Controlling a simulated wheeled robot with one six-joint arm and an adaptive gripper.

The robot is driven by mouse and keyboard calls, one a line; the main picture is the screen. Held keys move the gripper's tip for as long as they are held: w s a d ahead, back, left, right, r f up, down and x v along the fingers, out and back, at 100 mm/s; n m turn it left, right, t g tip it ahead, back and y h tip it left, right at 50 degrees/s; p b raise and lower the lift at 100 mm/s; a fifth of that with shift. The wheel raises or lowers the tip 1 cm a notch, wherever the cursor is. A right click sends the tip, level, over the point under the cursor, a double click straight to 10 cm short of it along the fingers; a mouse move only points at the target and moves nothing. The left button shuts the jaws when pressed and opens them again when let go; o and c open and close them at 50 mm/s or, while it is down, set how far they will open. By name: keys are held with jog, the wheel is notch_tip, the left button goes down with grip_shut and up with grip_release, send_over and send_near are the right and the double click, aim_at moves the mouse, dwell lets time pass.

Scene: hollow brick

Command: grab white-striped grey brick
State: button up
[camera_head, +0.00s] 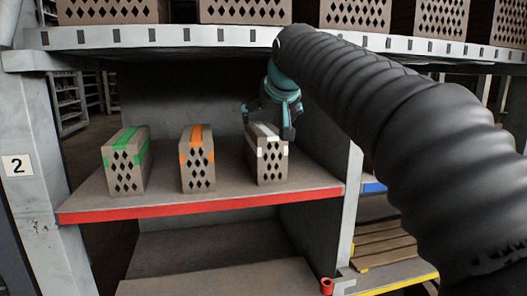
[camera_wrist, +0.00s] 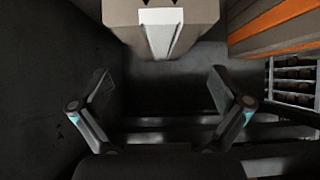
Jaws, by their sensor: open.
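The white-striped grey brick (camera_head: 269,160) stands upright at the right end of the red-edged shelf (camera_head: 230,201). In the wrist view its top with the white stripe (camera_wrist: 163,32) shows at the upper middle. My gripper (camera_head: 268,116) is just above and behind the brick in the head view. In the wrist view my gripper (camera_wrist: 160,88) is open with nothing between its fingers. The brick lies beyond the fingertips there, apart from them. My arm covers part of the right side of the head view.
An orange-striped brick (camera_head: 197,160) stands in the shelf's middle, and a green-striped brick (camera_head: 126,163) stands at the left. The orange one also shows in the wrist view (camera_wrist: 272,28). A grey side panel (camera_head: 349,205) borders the shelf on the right. An upper shelf (camera_head: 200,37) holds several bricks.

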aim_at(264, 128)
jog(key=shift+x, duration=3.2)
jog(key=shift+s+f, duration=0.15)
jog(key=shift+c, duration=0.2)
jog(key=c, duration=1.6)
jog(key=shift+c, duration=1.1)
jog(key=shift+r, duration=0.2)
